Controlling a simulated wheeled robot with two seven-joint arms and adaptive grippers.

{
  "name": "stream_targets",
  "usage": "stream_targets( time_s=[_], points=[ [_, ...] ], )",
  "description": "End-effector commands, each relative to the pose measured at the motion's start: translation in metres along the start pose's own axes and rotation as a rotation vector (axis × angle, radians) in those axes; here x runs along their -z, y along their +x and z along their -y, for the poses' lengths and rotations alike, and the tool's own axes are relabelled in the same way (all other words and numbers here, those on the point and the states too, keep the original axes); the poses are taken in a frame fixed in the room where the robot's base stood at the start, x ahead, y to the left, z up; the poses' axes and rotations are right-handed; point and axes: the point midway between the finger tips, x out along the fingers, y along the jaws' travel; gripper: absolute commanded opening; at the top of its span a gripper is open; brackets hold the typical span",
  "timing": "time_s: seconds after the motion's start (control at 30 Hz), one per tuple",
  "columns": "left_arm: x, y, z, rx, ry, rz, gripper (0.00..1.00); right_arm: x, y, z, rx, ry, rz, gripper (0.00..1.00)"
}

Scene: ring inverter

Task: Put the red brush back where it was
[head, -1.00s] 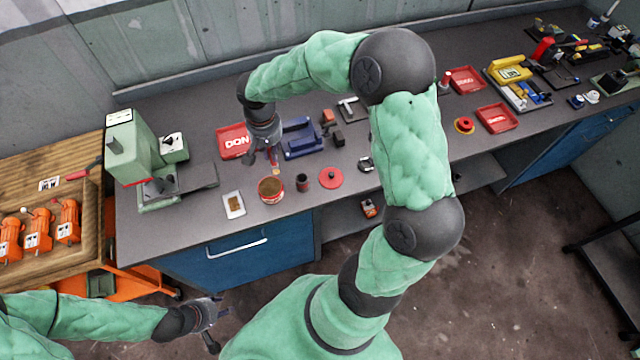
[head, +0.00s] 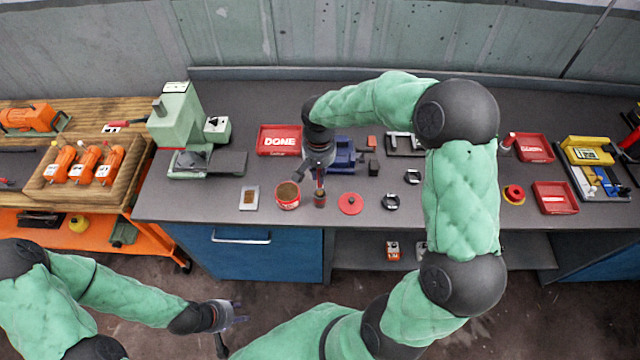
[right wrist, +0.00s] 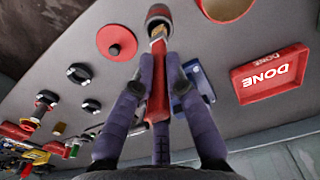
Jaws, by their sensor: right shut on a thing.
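The red brush (right wrist: 158,90) is between the fingers of my right gripper (right wrist: 160,85), which is shut on it. In the right wrist view its tan end points at a small dark cup (right wrist: 158,12); I cannot tell whether the tip is inside. In the head view my right gripper (head: 319,172) is just above that cup (head: 320,198). The cup stands between an open red can with brown contents (head: 287,195) and a round red lid (head: 350,203). My left gripper (head: 232,318) is open and empty, low in front of the bench.
A blue vise-like tool (head: 344,154) is close behind my right gripper. A red DONE tray (head: 279,140) lies to the left, a small white tray (head: 249,198) left of the can. Black ring parts (head: 390,202) lie right of the lid. A green machine (head: 180,125) stands further left.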

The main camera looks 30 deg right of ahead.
Motion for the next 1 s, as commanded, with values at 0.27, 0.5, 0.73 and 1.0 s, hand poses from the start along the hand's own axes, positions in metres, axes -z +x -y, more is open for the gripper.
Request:
stream_targets(
  time_s=[0.27,0.5,0.73,1.0],
  points=[
    [0.000,0.006,0.002,0.000,0.000,0.001,0.40,-0.001,0.040,0.000,-0.001,0.000,0.003,0.00],
    [0.000,0.006,0.002,0.000,0.000,0.001,0.40,0.000,0.046,0.000,0.000,0.000,0.001,0.00],
    [0.000,0.010,0.003,0.000,0.000,0.001,0.40,0.000,0.050,0.000,0.000,0.000,0.001,0.00],
    [0.000,0.008,0.003,0.000,0.000,0.001,0.40,-0.001,0.049,0.000,0.000,-0.001,0.001,0.37]
  ],
)
